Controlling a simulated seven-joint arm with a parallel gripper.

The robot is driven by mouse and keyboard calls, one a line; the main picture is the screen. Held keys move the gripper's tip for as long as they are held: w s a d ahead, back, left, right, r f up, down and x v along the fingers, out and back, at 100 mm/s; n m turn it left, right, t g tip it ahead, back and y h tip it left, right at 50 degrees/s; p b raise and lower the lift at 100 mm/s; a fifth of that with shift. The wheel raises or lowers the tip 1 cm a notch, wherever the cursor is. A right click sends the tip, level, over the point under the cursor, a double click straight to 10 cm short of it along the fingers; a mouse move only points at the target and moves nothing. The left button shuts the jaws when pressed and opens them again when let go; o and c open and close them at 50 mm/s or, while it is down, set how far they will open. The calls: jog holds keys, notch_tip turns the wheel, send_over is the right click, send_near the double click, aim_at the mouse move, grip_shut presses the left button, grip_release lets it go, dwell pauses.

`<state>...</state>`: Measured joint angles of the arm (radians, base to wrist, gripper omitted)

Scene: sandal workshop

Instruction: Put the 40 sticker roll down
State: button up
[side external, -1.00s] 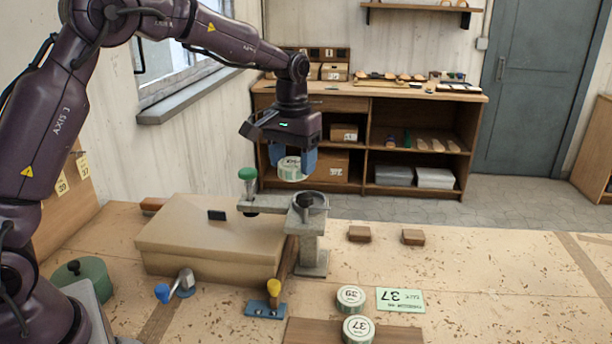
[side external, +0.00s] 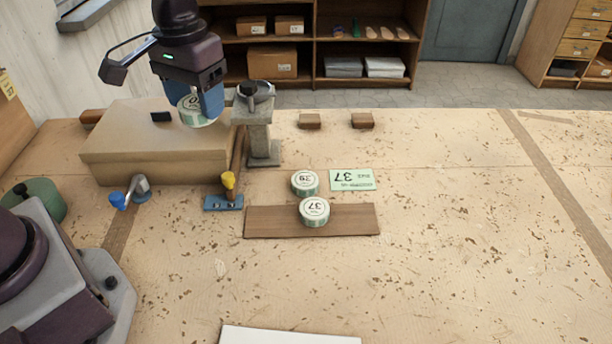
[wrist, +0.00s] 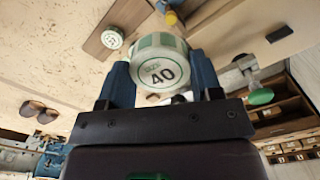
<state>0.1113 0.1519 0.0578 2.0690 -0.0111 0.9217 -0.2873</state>
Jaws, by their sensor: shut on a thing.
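My gripper (side external: 200,100) is shut on the 40 sticker roll (side external: 193,112), a round white and green roll. In the side view it appears in front of the beige block (side external: 150,155), left of the grey post; its exact height cannot be told. In the wrist view the roll (wrist: 162,72) sits between the blue fingers, its "40" face toward the camera. The 37 roll (side external: 314,211) lies on a brown board (side external: 350,225). The 39 roll (side external: 305,182) lies just behind it, beside a green 37 card (side external: 352,179).
A grey post (side external: 260,130) stands right of the block. A yellow-handled clamp (side external: 227,190) and a blue-knobbed clamp (side external: 130,193) stand in front. The right side of the bench is clear.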

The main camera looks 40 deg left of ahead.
jog(key=s+d+f, duration=0.3)
jog(key=s+f, duration=0.2)
jog(key=f, duration=0.1)
jog(key=n, duration=0.2)
send_over(268, 221)
jog(key=f, duration=1.3)
jog(key=shift+s+a+f, duration=0.15)
jog(key=shift+s+f, duration=0.15)
jog(key=shift+s, duration=0.05)
jog(key=shift+w+f, duration=0.15)
jog(key=shift+f, duration=0.05)
jog(key=shift+w+f, duration=0.15)
jog(key=shift+f, duration=0.75)
jog(key=shift+w+f, duration=0.1)
jog(key=shift+f, duration=0.75)
